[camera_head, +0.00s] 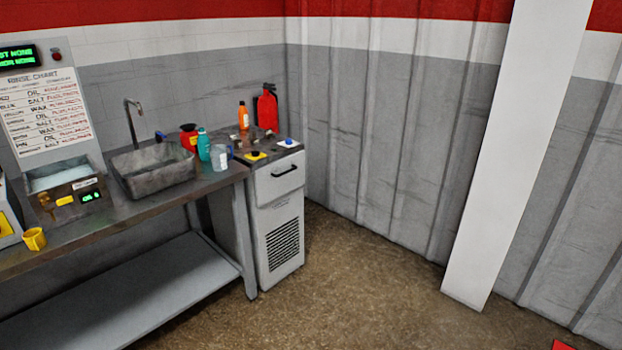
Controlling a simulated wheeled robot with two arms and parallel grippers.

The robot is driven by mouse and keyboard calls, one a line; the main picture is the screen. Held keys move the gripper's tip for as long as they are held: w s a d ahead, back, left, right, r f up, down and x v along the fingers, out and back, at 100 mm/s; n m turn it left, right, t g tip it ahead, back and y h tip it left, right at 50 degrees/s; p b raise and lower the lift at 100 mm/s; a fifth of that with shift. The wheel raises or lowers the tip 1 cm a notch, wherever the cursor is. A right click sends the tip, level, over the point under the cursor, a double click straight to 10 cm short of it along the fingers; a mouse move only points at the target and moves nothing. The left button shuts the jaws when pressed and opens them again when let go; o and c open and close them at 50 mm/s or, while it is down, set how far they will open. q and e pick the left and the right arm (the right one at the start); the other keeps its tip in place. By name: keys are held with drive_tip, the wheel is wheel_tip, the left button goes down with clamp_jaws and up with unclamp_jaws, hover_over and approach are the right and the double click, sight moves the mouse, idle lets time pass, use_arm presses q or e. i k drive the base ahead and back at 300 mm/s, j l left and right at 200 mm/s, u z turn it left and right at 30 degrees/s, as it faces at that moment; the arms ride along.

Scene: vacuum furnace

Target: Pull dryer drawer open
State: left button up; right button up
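The dryer (280,225) looks to be the grey floor-standing cabinet at the right end of the workbench. Its drawer (279,181) is at the top of the front, with a dark bar handle (285,171). The drawer front looks flush with the cabinet, so it appears shut. A vented grille (283,246) is below it. On the cabinet's top are a yellow button (255,156) and a blue-and-white button (288,143). Neither of my grippers is in the head view.
The workbench (140,225) runs along the left, holding a metal sink (152,169), bottles, a clear jug (221,157) and a yellow mug (34,239). A red extinguisher (267,109) is behind the dryer. A white pillar (520,140) stands at right. The floor (370,290) before the dryer is clear.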

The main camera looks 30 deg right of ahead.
sight(273, 180)
drive_tip(key=z, duration=0.8)
drive_tip(key=i, duration=0.3)
